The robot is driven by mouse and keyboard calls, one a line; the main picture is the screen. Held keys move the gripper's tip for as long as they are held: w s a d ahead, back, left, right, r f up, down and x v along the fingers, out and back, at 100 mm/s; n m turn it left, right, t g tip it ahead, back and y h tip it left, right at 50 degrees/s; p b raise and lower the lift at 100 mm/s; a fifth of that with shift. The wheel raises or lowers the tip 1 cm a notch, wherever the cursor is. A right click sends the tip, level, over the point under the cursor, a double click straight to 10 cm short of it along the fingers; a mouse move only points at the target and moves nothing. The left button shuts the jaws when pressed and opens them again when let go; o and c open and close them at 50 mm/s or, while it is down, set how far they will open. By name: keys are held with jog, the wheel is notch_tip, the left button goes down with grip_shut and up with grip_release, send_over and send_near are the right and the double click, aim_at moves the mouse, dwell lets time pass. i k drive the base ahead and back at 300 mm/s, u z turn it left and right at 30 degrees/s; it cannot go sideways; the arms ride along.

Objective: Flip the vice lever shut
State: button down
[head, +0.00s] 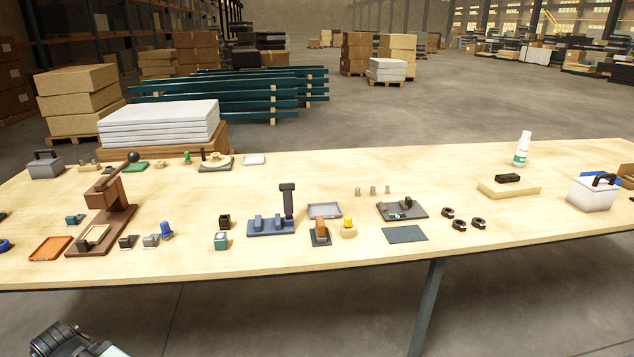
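A blue vice (268,227) with two low blue jaw blocks sits near the middle of the table. Its dark lever (288,200) stands upright at the right end of the vice base, with a wider block at its top. I cannot see anything between the jaws clearly. Part of my own arm shows at the bottom left corner, in front of the table and well away from the vice. My gripper's fingers are not in view.
The wooden table (330,265) spans the picture. A grey tray (323,210) and an orange-brown block on a dark plate (320,233) stand right of the vice. A small dark box (224,221) stands left. A brown press (108,205) is farther left.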

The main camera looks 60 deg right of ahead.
aim_at(287, 188)
jog(key=z, duration=0.4)
jog(key=i, duration=1)
jog(key=u, duration=0.05)
